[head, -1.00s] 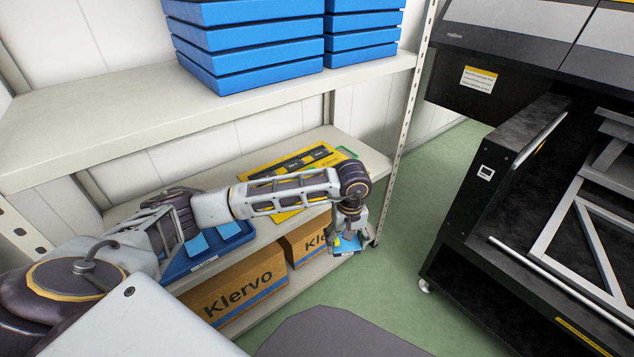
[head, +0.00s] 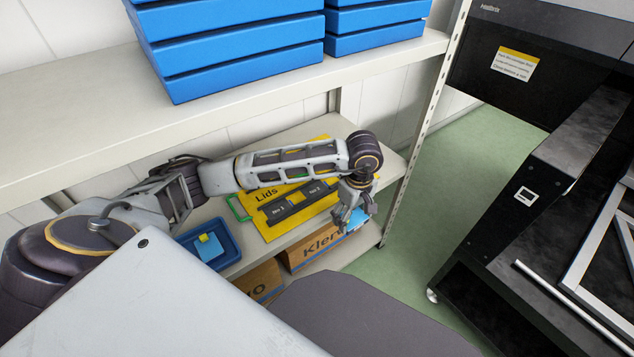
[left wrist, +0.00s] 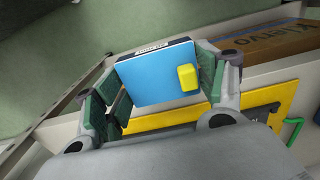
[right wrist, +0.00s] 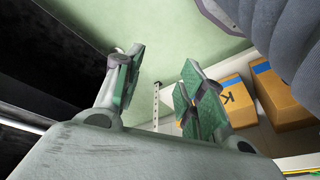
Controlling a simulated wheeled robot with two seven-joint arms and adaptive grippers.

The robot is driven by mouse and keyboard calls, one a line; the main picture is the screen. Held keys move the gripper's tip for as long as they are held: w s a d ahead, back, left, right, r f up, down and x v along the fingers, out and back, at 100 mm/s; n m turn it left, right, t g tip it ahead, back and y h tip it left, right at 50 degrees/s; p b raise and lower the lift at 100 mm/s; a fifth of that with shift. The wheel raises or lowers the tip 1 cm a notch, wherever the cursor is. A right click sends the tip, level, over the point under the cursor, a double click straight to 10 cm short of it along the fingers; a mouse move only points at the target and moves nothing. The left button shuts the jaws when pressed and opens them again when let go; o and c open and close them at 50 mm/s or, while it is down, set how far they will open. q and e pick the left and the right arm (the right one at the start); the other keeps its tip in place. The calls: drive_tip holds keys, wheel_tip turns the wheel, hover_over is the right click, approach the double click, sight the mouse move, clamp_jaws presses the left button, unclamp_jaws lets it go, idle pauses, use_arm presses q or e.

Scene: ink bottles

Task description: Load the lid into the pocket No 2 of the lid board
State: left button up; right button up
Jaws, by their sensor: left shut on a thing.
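The lid (left wrist: 155,75) is a flat blue square with a yellow knob, and it shows large in the left wrist view. My left gripper (left wrist: 165,88) is shut on it by its two sides. In the head view my left gripper (head: 349,212) hangs just off the front right of the lid board, and only a small blue part of the lid shows. The yellow lid board (head: 268,228) lies on the lower shelf, marked "Lids", with dark strips carrying pocket labels. My forearm covers part of it. My right gripper (right wrist: 158,88) is open and empty in the right wrist view.
A blue tray (head: 228,262) with a blue lid and yellow knob in it stands left of the board. Cardboard boxes (head: 318,243) sit below. The upper shelf (head: 80,125) with blue stacks overhangs the arm. A black machine (head: 560,170) stands right, beyond green floor.

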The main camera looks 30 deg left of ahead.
use_arm(q)
drive_tip(key=shift+w+a, duration=0.1)
drive_tip(key=shift+w, duration=0.05)
use_arm(e)
drive_tip(key=shift+w+a, duration=0.1)
drive_tip(key=shift+w, duration=0.05)
use_arm(q)
drive_tip(key=shift+r, duration=0.1)
